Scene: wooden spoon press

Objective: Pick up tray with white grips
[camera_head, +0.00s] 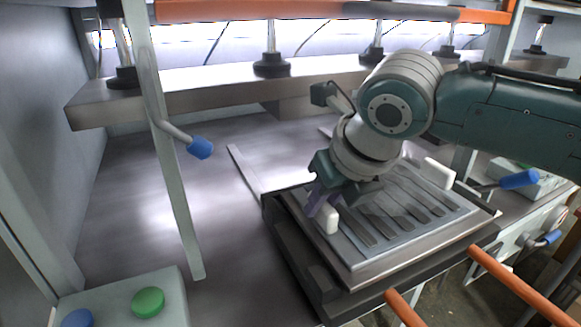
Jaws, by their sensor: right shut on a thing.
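The metal tray (367,259) has rows of slots and two white grips. It lies on a dark base plate at the front right of the press table. The left white grip (327,217) is under my right gripper (318,205), whose purple fingers are shut on it. The other white grip (438,173) stands free at the tray's far right side. My right arm comes in from the right and hides part of the tray's back edge. My left gripper is not in view.
The dark base plate (312,283) surrounds the tray. Orange bars (520,287) stick out at the front right. The press plate (200,92) hangs above at the back. A grey post with a blue-tipped lever (200,148) stands left. The table's left part is clear.

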